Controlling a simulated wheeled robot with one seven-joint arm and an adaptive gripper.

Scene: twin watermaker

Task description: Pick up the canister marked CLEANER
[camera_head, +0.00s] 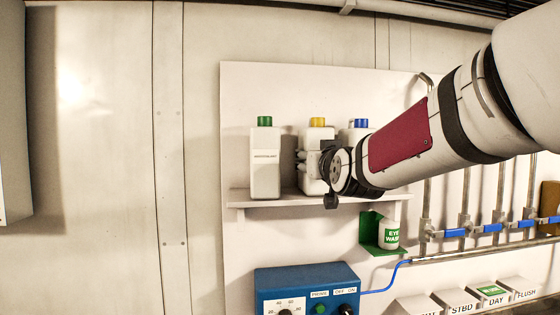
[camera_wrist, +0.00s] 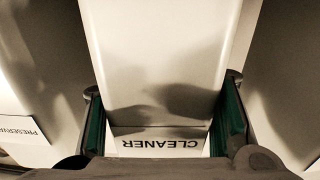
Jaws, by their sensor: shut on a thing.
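The CLEANER canister (camera_wrist: 160,75) is white and fills the middle of the wrist view, with its label upside down near the bottom. My gripper (camera_wrist: 165,125) has one green-padded finger on each side of it and is shut on it. In the head view the canister (camera_head: 308,184) has a yellow cap and appears upright at the shelf, second from the left. My gripper (camera_head: 325,170) and wrist cover much of its front. Whether its base touches the shelf is hard to tell.
A green-capped white canister (camera_head: 265,165) stands left on the shelf (camera_head: 285,196). A blue-capped one (camera_head: 361,127) is right, mostly behind my arm. Below are an eye wash bottle (camera_head: 391,235) and a blue control box (camera_head: 300,280). Pipes with blue-handled valves (camera_head: 455,233) are right.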

